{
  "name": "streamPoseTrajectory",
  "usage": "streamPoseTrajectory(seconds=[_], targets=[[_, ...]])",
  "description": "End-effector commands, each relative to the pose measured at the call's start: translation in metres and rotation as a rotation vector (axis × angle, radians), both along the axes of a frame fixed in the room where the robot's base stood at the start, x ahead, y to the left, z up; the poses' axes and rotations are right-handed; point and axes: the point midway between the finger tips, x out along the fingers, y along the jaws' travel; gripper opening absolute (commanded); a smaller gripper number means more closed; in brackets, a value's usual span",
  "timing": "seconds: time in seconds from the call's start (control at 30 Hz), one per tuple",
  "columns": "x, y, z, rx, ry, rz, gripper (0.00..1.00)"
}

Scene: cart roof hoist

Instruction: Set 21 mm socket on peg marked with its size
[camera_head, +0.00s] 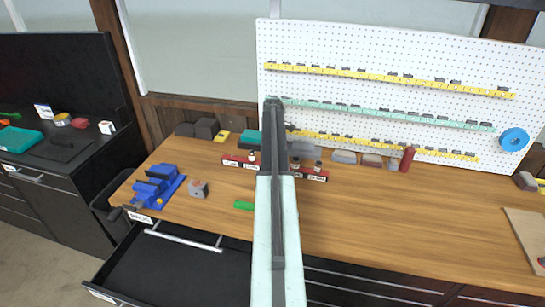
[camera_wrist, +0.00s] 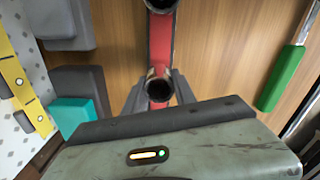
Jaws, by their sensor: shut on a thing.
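A red rail (camera_head: 313,174) with size labels too small to read lies on the workbench. Its middle is hidden behind my arm in the head view. Dark sockets stand along it, one left of my arm (camera_head: 252,155) and others to the right (camera_head: 318,166). In the wrist view my gripper (camera_wrist: 158,90) is shut on a metal socket (camera_wrist: 158,84), one finger on each side. That socket is over the red rail (camera_wrist: 160,45); I cannot tell whether it sits on a peg or is lifted. Another socket (camera_wrist: 160,5) is farther along the rail.
A white pegboard (camera_head: 350,50) with yellow and teal rails stands behind the bench. A green-handled tool (camera_wrist: 280,78) lies beside the rail. A blue vise (camera_head: 158,185) is at left, a red cylinder (camera_head: 407,159) at right.

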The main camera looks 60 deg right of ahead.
Motion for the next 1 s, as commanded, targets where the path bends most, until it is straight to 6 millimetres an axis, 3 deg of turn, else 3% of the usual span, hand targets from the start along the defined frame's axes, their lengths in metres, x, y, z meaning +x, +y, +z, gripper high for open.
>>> streamPoseTrajectory(seconds=[0.63, 0.67, 0.73, 1.0], targets=[[0.0, 0.0, -0.018, 0.0, 0.0, 0.0, 0.0], [0.0, 0.0, -0.016, 0.0, 0.0, 0.0, 0.4], [0.0, 0.0, -0.016, 0.0, 0.0, 0.0, 0.58], [0.0, 0.0, -0.016, 0.0, 0.0, 0.0, 0.58]])
